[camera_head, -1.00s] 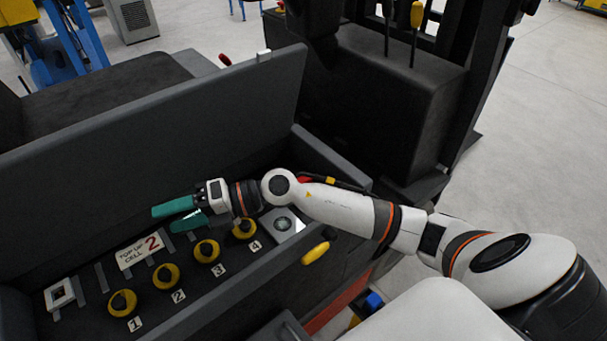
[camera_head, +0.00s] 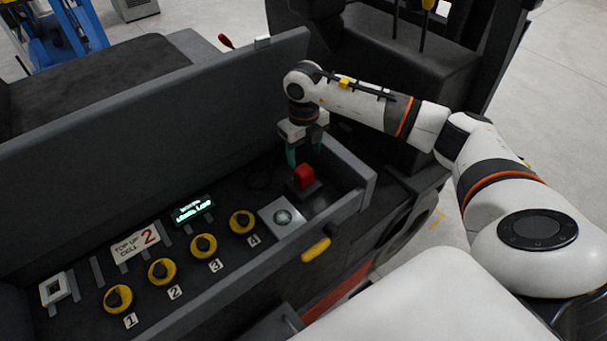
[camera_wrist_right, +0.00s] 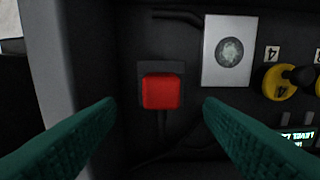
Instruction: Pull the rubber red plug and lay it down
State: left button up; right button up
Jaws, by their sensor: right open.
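The red plug (camera_head: 304,176) stands in a dark socket near the right end of the black compartment. In the right wrist view the red plug (camera_wrist_right: 161,92) sits between and beyond my two green fingertips, with a gap on each side. My right gripper (camera_head: 303,160) is open and empty, pointing down, just above and behind the plug in the head view. Its fingers also show in the right wrist view (camera_wrist_right: 158,104). My left gripper is not in view.
Several yellow caps (camera_head: 202,245) numbered 1 to 4 line the compartment, with a "TOP UP CELL 2" card (camera_head: 135,243) and a lit display (camera_head: 192,210). A metal plate with a round gauge (camera_head: 282,216) is beside the plug. The compartment's right wall (camera_head: 345,160) is close to the gripper.

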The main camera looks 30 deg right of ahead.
aim_at(304, 169)
jog(key=shift+f, duration=0.1)
notch_tip(304, 169, down, 9)
jog(key=b, duration=0.6)
jog(key=shift+b, duration=0.4)
dwell(0.8)
jog(key=shift+c, duration=0.3)
jog(key=c, duration=1.2)
jog(key=shift+r, duration=0.2)
jog(key=shift+c, duration=0.2)
jog(key=shift+r, duration=0.1)
jog(key=shift+r+p, duration=1.8)
jog(key=shift+r, duration=1.05)
jog(key=shift+w+a, duration=0.1)
